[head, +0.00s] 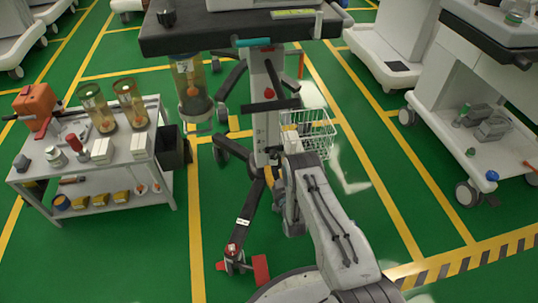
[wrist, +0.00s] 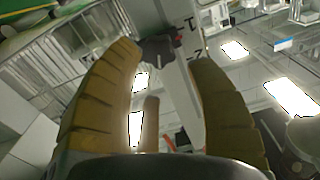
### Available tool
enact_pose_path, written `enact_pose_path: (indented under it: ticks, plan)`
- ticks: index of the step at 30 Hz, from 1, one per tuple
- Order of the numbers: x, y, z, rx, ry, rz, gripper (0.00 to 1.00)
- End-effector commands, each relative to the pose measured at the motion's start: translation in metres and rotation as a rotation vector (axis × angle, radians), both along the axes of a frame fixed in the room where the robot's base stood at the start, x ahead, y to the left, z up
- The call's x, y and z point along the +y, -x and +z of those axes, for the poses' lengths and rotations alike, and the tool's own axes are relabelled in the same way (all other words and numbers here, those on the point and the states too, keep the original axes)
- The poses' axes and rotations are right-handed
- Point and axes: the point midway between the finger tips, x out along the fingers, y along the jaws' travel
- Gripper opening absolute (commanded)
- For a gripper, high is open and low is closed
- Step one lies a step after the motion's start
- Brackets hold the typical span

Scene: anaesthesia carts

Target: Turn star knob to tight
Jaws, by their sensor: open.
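In the wrist view a dark lobed knob (wrist: 160,50), likely the star knob, sits beside a pale column (wrist: 183,85) with dark marks. It shows between the tips of my gripper (wrist: 166,56), whose yellow-brown fingers are spread with nothing held. The knob appears beyond the fingertips; contact cannot be told. In the head view my arm reaches toward the lower part of the grey cart column (head: 266,125); the gripper is mostly hidden there behind the arm. Whether the knob is tight cannot be seen.
A wire basket (head: 318,135) hangs right of the column. A cart leg (head: 245,215) with a red-pedalled caster extends toward me. A loaded side table (head: 125,165) stands left, and another cart (head: 465,85) right.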

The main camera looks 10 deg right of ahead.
Motion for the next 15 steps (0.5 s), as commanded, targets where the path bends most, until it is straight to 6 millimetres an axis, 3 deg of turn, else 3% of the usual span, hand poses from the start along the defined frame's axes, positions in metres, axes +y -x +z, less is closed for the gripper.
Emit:
enact_pose_path:
  ticks: [15]
  plan:
    - [0.000, -0.057, -0.001, -0.002, 0.000, 0.000, 0.51]
